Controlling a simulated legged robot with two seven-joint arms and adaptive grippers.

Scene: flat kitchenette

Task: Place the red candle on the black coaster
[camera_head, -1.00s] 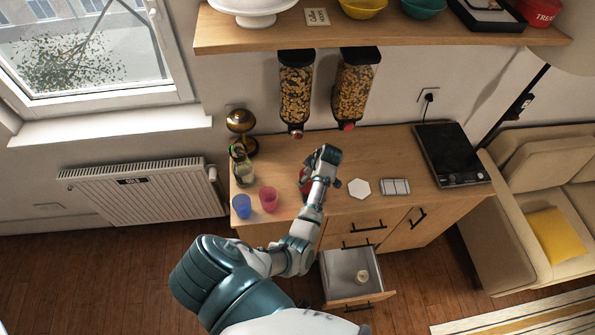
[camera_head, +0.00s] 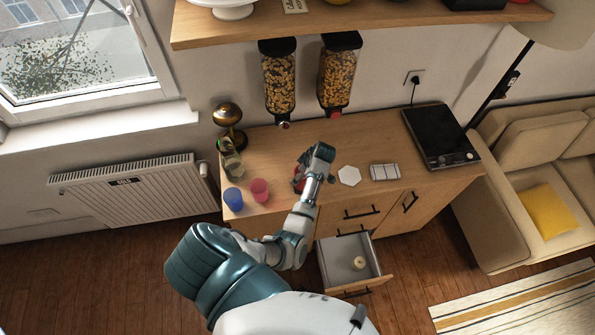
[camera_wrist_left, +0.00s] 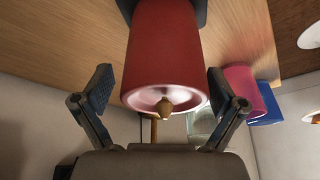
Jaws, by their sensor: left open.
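The red candle (camera_wrist_left: 165,55) fills the upper middle of the left wrist view, its pale top and wick facing the camera. A dark flat piece (camera_wrist_left: 200,12), seemingly the black coaster, shows at the candle's far end; the candle appears to stand on it, mostly hiding it. My left gripper (camera_wrist_left: 160,92) is open, one finger on each side of the candle, with visible gaps. In the head view, my left gripper (camera_head: 309,166) is over the counter and covers most of the red candle (camera_head: 298,181). I cannot make out the coaster there. My right gripper is not in view.
The wooden counter (camera_head: 270,150) also holds blue (camera_head: 233,198) and pink (camera_head: 259,190) cups, a glass jar (camera_head: 231,163), a white hexagon (camera_head: 349,176), a striped block (camera_head: 385,172) and a black hob (camera_head: 440,136). Cereal dispensers (camera_head: 340,75) hang behind. A drawer (camera_head: 350,262) stands open below.

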